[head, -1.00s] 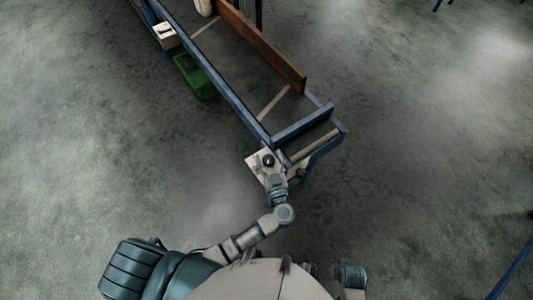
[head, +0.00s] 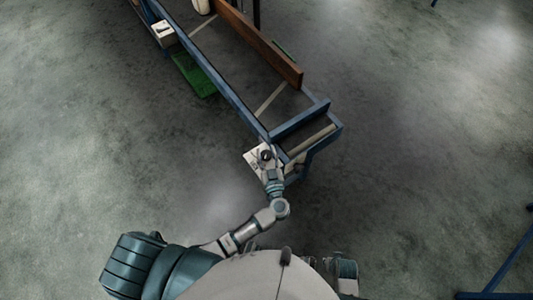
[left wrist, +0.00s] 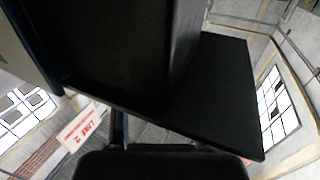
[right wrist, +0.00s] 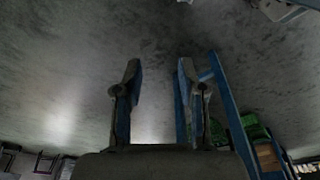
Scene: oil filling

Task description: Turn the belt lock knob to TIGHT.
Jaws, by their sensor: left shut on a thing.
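The black belt lock knob (head: 266,155) sits on a pale plate (head: 250,158) at the near end corner of the blue conveyor frame. My left gripper (head: 267,163) is at the knob and shut on it; the fingers are small and partly hidden here. In the left wrist view a large black shape (left wrist: 130,50), which seems to be the knob close up, fills the middle and hides most of the fingers. The knob's markings and pointer cannot be read. My right gripper (right wrist: 158,85) is open and empty in the right wrist view, with its two fingers apart.
The blue conveyor frame (head: 225,88) runs to the upper left, with a brown side board (head: 262,47). A green box (head: 193,75) and a small pale box (head: 162,33) are by its left side.

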